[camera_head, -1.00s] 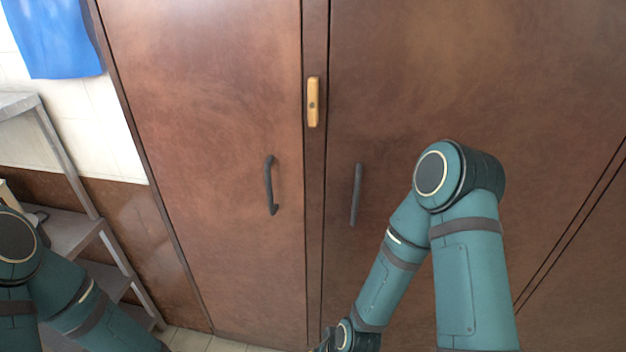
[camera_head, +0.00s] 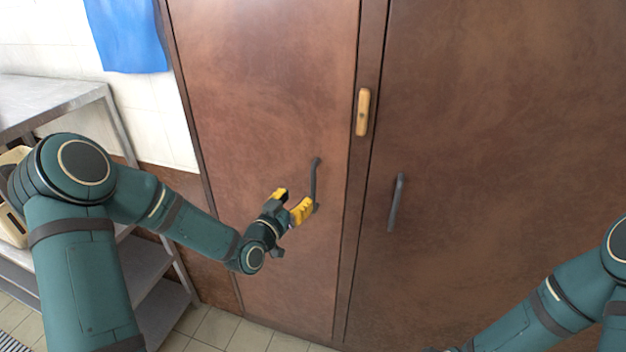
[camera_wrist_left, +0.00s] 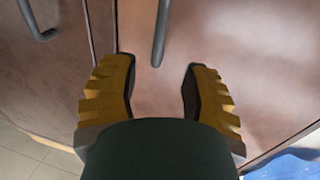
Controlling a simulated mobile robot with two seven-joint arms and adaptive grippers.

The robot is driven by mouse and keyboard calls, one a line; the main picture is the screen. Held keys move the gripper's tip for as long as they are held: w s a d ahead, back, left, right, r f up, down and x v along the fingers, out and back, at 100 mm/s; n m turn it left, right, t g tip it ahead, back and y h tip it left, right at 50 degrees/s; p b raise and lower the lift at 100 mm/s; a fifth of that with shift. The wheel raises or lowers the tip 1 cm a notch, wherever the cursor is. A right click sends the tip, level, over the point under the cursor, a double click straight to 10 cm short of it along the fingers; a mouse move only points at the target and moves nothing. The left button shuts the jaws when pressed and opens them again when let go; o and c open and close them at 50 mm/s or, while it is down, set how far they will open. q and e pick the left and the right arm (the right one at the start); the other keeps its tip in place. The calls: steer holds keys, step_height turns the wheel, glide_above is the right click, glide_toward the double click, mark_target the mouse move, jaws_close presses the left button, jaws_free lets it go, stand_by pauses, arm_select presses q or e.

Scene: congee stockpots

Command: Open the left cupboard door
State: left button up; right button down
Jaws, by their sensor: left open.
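The left cupboard door (camera_head: 265,90) is brown and closed. Its dark vertical bar handle (camera_head: 315,178) is near the door's right edge. My left gripper (camera_head: 293,200) has yellow fingers and is open at the handle's lower end. In the left wrist view, the handle (camera_wrist_left: 161,35) lines up with the gap between the open fingers (camera_wrist_left: 158,75), its near end about level with the fingertips. I cannot tell whether a finger touches it. My right forearm shows at lower right; its gripper is out of frame.
The right cupboard door (camera_head: 500,130) is closed, with its own dark handle (camera_head: 396,203). A wooden latch piece (camera_head: 363,112) sits on the strip between the doors. Metal shelving (camera_head: 60,97) stands at left, close to my left arm. A blue cloth (camera_head: 128,35) hangs on the wall.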

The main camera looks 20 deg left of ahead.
mark_target(312, 182)
arm_select(q)
steer(key=x, duration=0.9)
steer(key=shift+p, duration=0.4)
jaws_close()
